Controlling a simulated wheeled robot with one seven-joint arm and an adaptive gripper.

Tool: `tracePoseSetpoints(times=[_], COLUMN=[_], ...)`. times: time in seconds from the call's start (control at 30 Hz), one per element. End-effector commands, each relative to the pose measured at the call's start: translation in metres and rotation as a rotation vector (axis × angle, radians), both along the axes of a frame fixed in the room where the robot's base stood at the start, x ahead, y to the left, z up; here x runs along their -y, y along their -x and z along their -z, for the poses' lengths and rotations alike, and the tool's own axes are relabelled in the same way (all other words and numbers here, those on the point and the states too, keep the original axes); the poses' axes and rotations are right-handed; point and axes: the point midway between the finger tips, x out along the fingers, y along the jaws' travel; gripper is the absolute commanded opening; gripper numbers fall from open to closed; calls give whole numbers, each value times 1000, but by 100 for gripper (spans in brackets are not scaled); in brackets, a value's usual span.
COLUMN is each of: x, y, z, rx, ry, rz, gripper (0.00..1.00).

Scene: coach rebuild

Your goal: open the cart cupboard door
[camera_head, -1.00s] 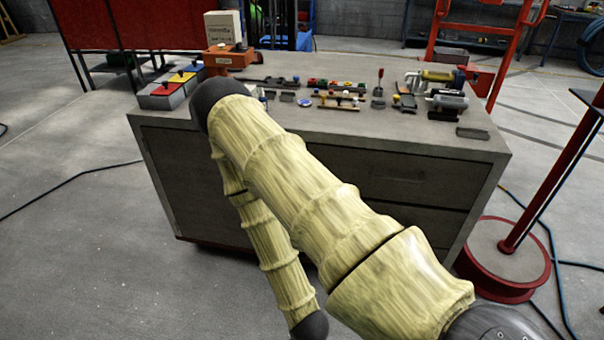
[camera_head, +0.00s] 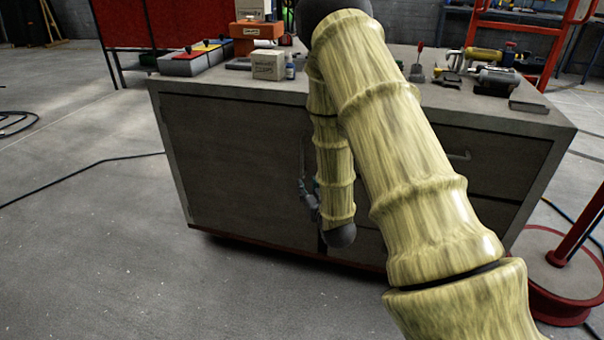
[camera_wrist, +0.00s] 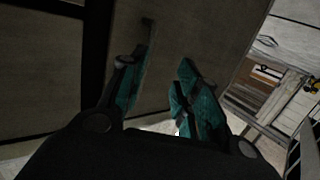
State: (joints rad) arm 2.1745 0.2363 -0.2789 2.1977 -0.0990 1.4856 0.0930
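The grey cart (camera_head: 400,250) stands in front of me, with a wide cupboard door (camera_head: 235,165) on its left and drawers on its right. My gripper (camera_head: 310,193) is in front of the door's right side, partly hidden by my arm. In the wrist view my gripper (camera_wrist: 158,88) has its two teal fingers apart, with a grey panel behind the gap and nothing visible between them. A small dark piece (camera_wrist: 147,23), possibly the door handle, shows just beyond the left finger. I cannot tell whether the fingers touch anything. The door looks shut.
The cart top holds coloured bins (camera_head: 190,60), a small box (camera_head: 268,65) and several tools (camera_head: 490,75). A red round base with a post (camera_head: 560,270) stands right of the cart. The floor to the left is clear apart from a thin cable (camera_head: 80,180).

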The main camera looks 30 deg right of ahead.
Motion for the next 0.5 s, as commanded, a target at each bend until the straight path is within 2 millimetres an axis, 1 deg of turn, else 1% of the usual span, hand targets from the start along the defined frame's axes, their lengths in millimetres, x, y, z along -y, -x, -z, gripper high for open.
tracePoseSetpoints(times=[0.03, 0.1, 0.2, 0.37, 0.5], x=[7, 15, 21, 25, 29], y=[-5, -9, -13, -21, -38], z=[-3, -13, -23, -28, -28], rx=[41, 85, 121, 135, 134], ry=[8, 17, 26, 30, 30], rz=[4, 9, 12, 13, 12], gripper=[32, 32, 32, 32, 32])
